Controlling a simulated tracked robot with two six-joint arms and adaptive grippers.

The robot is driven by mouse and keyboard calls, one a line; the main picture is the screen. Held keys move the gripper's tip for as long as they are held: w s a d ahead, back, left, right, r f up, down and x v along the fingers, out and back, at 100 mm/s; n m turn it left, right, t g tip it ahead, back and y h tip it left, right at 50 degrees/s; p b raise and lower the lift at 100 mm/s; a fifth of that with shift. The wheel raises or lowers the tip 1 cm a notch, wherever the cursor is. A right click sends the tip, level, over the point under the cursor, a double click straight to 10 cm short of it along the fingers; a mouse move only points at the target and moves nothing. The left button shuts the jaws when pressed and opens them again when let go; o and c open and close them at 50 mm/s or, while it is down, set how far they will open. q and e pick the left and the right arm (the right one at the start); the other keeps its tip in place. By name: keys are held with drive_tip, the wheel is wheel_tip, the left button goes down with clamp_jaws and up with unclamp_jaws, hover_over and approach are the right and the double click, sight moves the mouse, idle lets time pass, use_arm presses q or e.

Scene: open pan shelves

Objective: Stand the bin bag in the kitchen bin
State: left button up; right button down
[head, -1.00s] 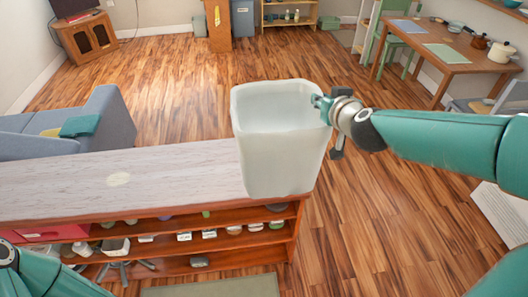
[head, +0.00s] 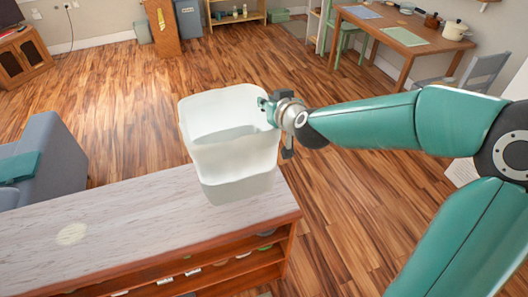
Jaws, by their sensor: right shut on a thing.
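A pale, translucent, open-topped bag (head: 235,165) with a squared shape is upright at the right end of the wooden counter. My right gripper (head: 268,108) is shut on the right side of its rim. I cannot tell whether its base touches the counter or hangs just above it. A blue-grey bin-like box (head: 188,20) stands far off by the back wall; I cannot tell whether it is the kitchen bin. My left gripper is not in view.
The counter top (head: 130,215) is bare apart from a pale round patch, with open shelves below. A grey sofa (head: 45,160) is at the left. A wooden table (head: 400,40) and grey chair (head: 480,80) are back right. The wooden floor between is clear.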

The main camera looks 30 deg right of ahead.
wheel_tip(320, 180, down, 8)
drive_tip(key=shift+f+b, duration=0.15)
drive_tip(key=shift+b, duration=0.5)
drive_tip(key=shift+f, duration=2.6)
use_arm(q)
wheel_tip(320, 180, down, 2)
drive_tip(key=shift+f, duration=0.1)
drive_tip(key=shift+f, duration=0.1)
use_arm(e)
drive_tip(key=c, duration=1.1)
unclamp_jaws()
drive_tip(key=shift+c, duration=0.2)
